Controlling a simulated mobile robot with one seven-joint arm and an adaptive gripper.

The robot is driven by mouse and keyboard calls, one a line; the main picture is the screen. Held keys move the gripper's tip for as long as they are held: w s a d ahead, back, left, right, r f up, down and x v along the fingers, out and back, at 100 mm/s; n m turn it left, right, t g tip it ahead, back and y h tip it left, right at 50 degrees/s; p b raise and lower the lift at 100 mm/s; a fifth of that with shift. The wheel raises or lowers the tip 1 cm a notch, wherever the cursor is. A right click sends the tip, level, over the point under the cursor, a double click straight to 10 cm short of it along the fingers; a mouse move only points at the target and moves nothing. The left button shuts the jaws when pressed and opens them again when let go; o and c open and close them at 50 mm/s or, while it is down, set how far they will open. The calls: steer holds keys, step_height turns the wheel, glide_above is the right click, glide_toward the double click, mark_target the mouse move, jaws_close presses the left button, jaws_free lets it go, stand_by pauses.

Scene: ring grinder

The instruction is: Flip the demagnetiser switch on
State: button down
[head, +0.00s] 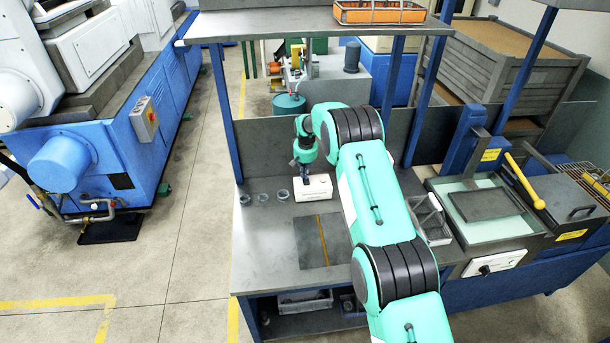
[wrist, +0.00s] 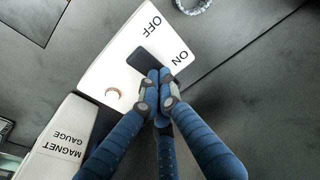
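The demagnetiser is a white box (head: 316,189) on the bench in the head view. In the head view my gripper (head: 304,176) is just above the box.
A white box marked MAGNET GAUGE (wrist: 68,140) stands beside the demagnetiser in the wrist view. Several metal rings, one here (head: 264,197), lie left of the demagnetiser. A shelf (head: 305,22) on blue posts overhangs the bench. The bench's front left (head: 265,255) is clear.

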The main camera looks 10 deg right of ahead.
steer(key=shift+f+b, duration=0.35)
steer(key=shift+s+f, duration=0.15)
steer(key=shift+s, duration=0.8)
steer(key=shift+r, duration=0.2)
steer(key=shift+r, duration=0.3)
steer(key=s+r, duration=0.3)
steer(key=r, duration=1)
steer(key=shift+s+r, duration=0.15)
steer(key=shift+s, duration=0.1)
steer(key=shift+w+b, duration=0.1)
steer(key=shift+b, duration=0.5)
